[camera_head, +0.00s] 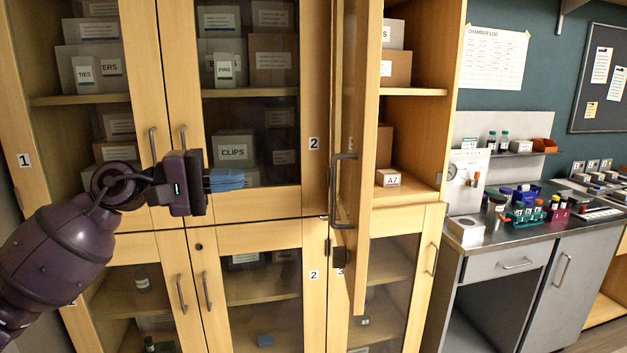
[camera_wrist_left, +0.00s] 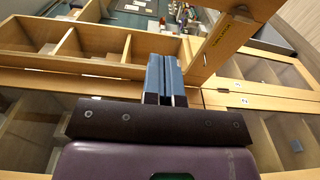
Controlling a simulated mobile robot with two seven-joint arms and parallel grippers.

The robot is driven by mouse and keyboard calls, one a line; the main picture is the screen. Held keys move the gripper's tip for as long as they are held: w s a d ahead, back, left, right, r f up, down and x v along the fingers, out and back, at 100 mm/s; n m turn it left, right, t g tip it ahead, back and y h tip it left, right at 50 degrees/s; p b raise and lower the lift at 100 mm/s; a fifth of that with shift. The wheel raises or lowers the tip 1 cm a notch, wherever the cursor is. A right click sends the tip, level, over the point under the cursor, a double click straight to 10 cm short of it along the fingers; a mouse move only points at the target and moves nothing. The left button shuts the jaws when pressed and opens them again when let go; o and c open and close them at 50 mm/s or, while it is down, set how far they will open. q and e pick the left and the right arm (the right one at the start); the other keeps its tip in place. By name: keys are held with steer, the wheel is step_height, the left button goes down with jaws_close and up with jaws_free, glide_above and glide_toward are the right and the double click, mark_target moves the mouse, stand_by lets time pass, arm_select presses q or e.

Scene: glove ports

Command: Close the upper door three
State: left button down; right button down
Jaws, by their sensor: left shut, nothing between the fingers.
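The upper door three (camera_head: 358,130) is a wooden-framed door. It stands swung out toward me, seen almost edge-on in the head view, with its dark bar handle (camera_head: 337,192) on the left-facing side. Its compartment (camera_head: 412,150) is open, with boxes on its shelves. My left gripper (camera_head: 228,180) has blue fingers and is shut and empty. It is in front of upper door two (camera_head: 262,208), to the left of the open door and apart from it. In the left wrist view the fingers (camera_wrist_left: 166,80) point toward open wooden shelving (camera_wrist_left: 90,67), with a wooden door frame (camera_wrist_left: 225,40) to their right. My right gripper is not in view.
Upper doors one and two are closed, with bar handles (camera_head: 152,145) near my left gripper. Lower glass doors (camera_head: 262,285) are closed below. A bench (camera_head: 500,240) with bottles and a tube rack (camera_head: 525,214) stands at the right.

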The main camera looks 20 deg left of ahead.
arm_select(q)
steer(key=s+d+p+x, duration=0.1)
steer(key=p+x, duration=0.4)
steer(key=x, duration=0.7)
steer(key=shift+s+d+p, duration=0.3)
steer(key=shift+s+d, duration=0.2)
steer(key=shift+d, duration=0.2)
steer(key=shift+d, duration=0.1)
